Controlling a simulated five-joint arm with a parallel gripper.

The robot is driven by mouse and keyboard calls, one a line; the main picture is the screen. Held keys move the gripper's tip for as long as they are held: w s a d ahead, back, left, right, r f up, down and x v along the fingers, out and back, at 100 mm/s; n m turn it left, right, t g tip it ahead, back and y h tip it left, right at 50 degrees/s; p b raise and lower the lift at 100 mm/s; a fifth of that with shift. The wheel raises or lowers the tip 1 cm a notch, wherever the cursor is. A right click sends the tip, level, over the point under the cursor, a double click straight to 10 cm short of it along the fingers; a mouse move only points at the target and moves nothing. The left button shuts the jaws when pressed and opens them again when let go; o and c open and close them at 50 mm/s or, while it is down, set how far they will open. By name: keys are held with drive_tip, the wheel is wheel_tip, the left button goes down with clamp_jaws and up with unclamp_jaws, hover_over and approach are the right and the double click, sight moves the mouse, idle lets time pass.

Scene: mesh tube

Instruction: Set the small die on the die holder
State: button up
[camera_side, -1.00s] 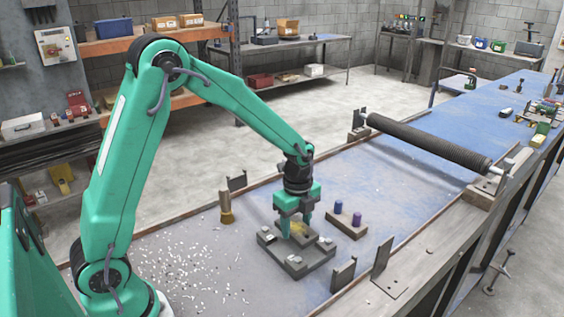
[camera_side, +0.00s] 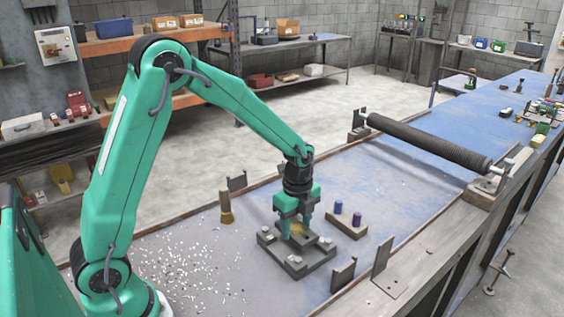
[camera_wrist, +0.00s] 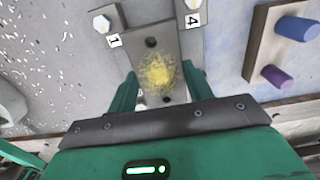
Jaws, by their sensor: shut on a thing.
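My gripper (camera_side: 297,228) points down over a grey block fixture, the die holder (camera_side: 296,266), on the bench. In the wrist view, my fingers (camera_wrist: 160,84) stand on either side of a grey plate (camera_wrist: 150,28) with two dark holes and a yellow, fuzzy-edged patch between them. I take this plate to be the small die, and my gripper is shut on it. The die holder (camera_wrist: 107,22) shows there with bolts and labels 1 and 4. I cannot tell whether the plate touches the holder; my fingers and the angle hide its underside.
A block (camera_side: 346,224) with a blue peg (camera_side: 338,206) and a purple peg (camera_side: 356,219) stands close right. A brass-based upright piece (camera_side: 226,208) stands left. Grey brackets (camera_side: 343,276) are in front, a ribbed roller (camera_side: 425,143) behind. Pale chips litter the left bench.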

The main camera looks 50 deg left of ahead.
drive_tip(key=shift+f, duration=1.6)
idle(2.5)
drive_tip(key=o, duration=1.5)
drive_tip(key=shift+r, duration=3.9)
drive_tip(key=shift+s+r+n, duration=0.2)
drive_tip(key=shift+r+n, duration=0.1)
drive_tip(key=shift+r, duration=0.15)
drive_tip(key=s+r+n+t, duration=0.2)
drive_tip(key=s+r+n, duration=0.4)
drive_tip(key=s+n, duration=0.2)
drive_tip(key=s+a+r+n+t, duration=0.1)
drive_tip(key=s+r+n+t, duration=0.2)
drive_tip(key=s+r+n, duration=0.4)
drive_tip(key=shift+s+r+n+t, duration=0.15)
drive_tip(key=shift+s+n+t, duration=0.15)
drive_tip(key=shift+s+n, duration=1.35)
